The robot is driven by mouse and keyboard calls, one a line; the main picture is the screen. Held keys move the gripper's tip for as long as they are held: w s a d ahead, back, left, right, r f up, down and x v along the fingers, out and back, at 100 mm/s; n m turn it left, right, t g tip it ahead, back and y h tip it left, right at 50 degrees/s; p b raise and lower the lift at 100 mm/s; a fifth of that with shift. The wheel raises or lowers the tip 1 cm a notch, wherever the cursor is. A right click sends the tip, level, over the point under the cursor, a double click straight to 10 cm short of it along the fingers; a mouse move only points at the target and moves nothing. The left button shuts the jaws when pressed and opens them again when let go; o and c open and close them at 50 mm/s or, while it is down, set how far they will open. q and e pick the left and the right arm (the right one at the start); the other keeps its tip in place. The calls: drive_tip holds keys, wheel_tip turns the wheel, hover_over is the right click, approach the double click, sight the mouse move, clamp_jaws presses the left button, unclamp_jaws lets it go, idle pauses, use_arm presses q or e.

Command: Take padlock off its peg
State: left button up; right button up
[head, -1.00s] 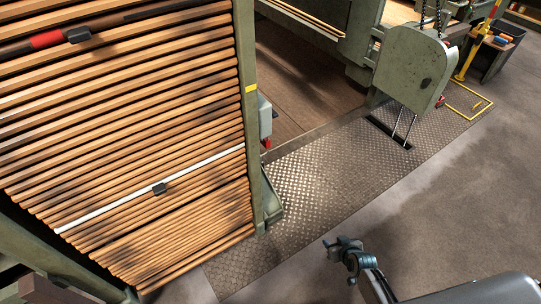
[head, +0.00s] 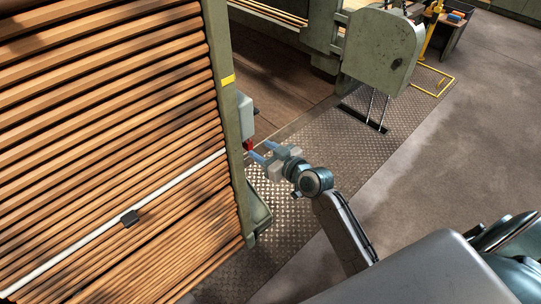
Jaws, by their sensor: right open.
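A small red padlock (head: 248,145) hangs just below a pale grey box (head: 245,116) on the side of the green upright post. The peg is too small to make out. My right gripper (head: 262,151) is open, with its two blue-grey fingers pointing left toward the padlock. The fingertips are very close to the padlock, the upper one nearly level with it. I cannot tell whether they touch it. My left gripper is not in the head view.
The green post (head: 229,108) with a yellow mark stands left of the gripper, beside stacked wooden slats (head: 110,130). A green bracket (head: 258,211) sits below. A green machine housing (head: 380,50) stands farther back. The tread-plate floor (head: 330,130) is clear.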

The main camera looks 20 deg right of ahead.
sight(251, 144)
drive_tip(key=x, duration=0.6)
drive_tip(key=shift+w+a, duration=0.1)
drive_tip(key=shift+w, duration=0.25)
drive_tip(key=shift+f, duration=0.1)
clamp_jaws()
